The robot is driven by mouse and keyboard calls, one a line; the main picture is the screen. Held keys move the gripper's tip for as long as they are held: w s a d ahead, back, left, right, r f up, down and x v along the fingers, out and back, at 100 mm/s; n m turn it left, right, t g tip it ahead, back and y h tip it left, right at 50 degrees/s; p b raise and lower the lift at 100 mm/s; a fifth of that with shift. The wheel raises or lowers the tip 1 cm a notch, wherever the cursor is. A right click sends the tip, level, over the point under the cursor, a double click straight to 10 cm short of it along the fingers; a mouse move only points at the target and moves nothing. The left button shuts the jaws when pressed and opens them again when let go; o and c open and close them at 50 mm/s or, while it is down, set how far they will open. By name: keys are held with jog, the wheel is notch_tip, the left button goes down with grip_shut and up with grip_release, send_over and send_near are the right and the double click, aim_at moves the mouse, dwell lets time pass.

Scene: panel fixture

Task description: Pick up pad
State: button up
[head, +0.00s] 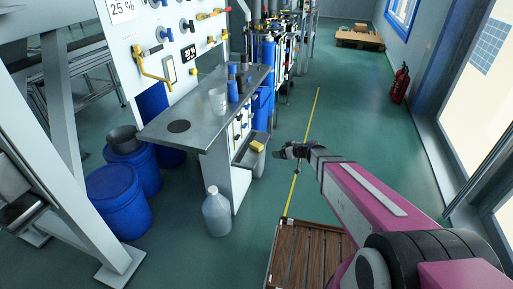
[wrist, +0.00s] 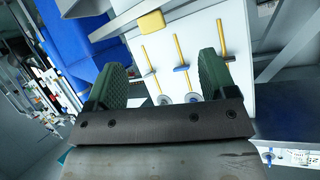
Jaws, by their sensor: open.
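A small yellow block (head: 257,146), which looks like a pad, lies in a grey tray (head: 249,158) on the side of the white panel under the table. The yellow block also shows in the wrist view (wrist: 151,23), at the top, beyond my fingertips. A flat dark disc (head: 179,126) lies on the grey table; I cannot tell whether it is a pad too. My gripper (head: 285,152) is just right of the tray in the head view. In the wrist view my gripper (wrist: 161,65) has its two green fingers wide apart, with nothing held between them.
The grey table (head: 205,110) carries a clear beaker (head: 218,101) and blue-capped bottles (head: 233,84). A translucent jug (head: 216,212) and blue barrels (head: 119,198) stand on the floor. A slatted wooden pallet (head: 305,255) lies in front.

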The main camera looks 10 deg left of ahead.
jog(key=n+t+y, duration=0.1)
jog(key=t, duration=0.1)
send_near(258, 144)
jog(key=x, duration=1.1)
jog(key=shift+s, duration=0.15)
jog(key=c, duration=1.1)
jog(key=shift+o, duration=0.2)
